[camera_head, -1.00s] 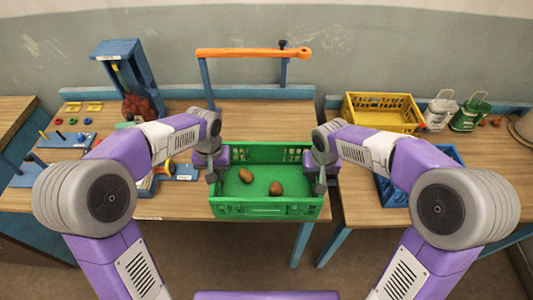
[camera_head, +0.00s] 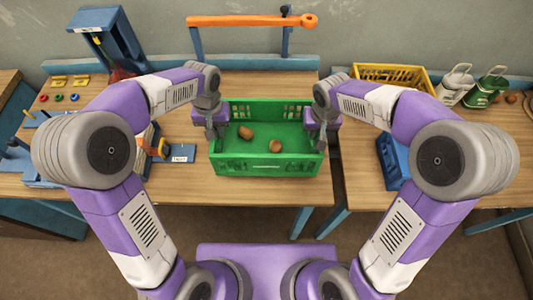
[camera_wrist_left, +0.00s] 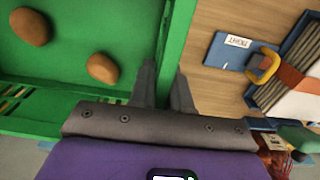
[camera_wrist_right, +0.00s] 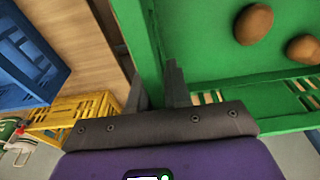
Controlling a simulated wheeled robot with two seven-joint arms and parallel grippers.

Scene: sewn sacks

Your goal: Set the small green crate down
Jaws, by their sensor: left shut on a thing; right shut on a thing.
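The small green crate (camera_head: 267,166) is in the middle of the head view, at the front part of the middle table. Two brown potato-like lumps (camera_head: 246,132) lie on its floor. My left gripper (camera_head: 211,133) is shut on the crate's left wall; the wall also shows between its fingers in the left wrist view (camera_wrist_left: 168,60). My right gripper (camera_head: 322,133) is shut on the right wall, which shows in the right wrist view (camera_wrist_right: 142,45). The crate looks level. Whether its bottom touches the table is hidden.
An orange bar (camera_head: 250,20) on blue posts stands behind the crate. A yellow crate (camera_head: 392,75) and a blue crate (camera_head: 391,160) are on the right table, across a gap. Bare tabletop (camera_head: 255,88) shows behind the crate.

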